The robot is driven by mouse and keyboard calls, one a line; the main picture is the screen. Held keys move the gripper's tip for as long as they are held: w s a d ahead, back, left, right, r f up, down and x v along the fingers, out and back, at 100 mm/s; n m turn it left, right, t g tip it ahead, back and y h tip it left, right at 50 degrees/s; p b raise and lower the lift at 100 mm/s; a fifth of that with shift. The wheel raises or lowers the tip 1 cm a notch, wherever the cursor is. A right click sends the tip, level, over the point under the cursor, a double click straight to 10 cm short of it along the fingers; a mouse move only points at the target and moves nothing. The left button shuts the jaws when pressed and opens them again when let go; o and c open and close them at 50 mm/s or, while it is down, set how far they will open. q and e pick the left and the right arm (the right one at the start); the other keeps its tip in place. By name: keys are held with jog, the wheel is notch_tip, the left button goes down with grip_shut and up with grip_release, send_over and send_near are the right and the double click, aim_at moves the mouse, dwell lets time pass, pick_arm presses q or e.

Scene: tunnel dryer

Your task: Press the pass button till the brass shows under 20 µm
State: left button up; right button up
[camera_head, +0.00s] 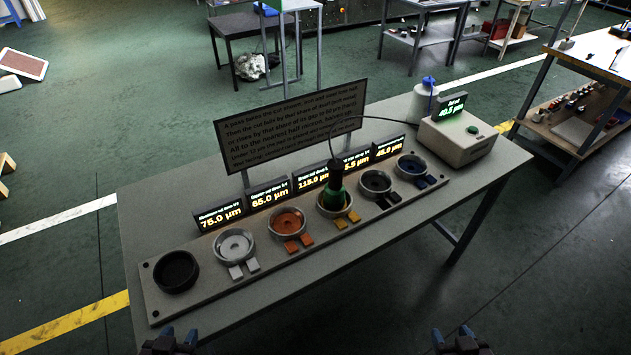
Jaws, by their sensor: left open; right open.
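A pale box (457,141) at the right end of the bench has a green round button (473,129) on top, the likely pass button. A small display (451,107) on it reads about 40.5 µm. A dish with yellow tabs (349,218) looks like the brass one; a green-handled tool (335,186) stands in it. The third display in the row (312,179) reads 115.0 µm; its small label is hard to read. My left gripper (168,344) and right gripper (462,342) are open and empty at the bottom edge, apart from the button.
Other dishes stand in the row: black (176,271), grey (235,246), orange (287,222), dark (375,183) and blue (411,166). A text sign (292,125) rises behind. A cable arches from the tool to the box. A white bottle (424,100) stands behind the box.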

grip_shut()
dwell(1.4)
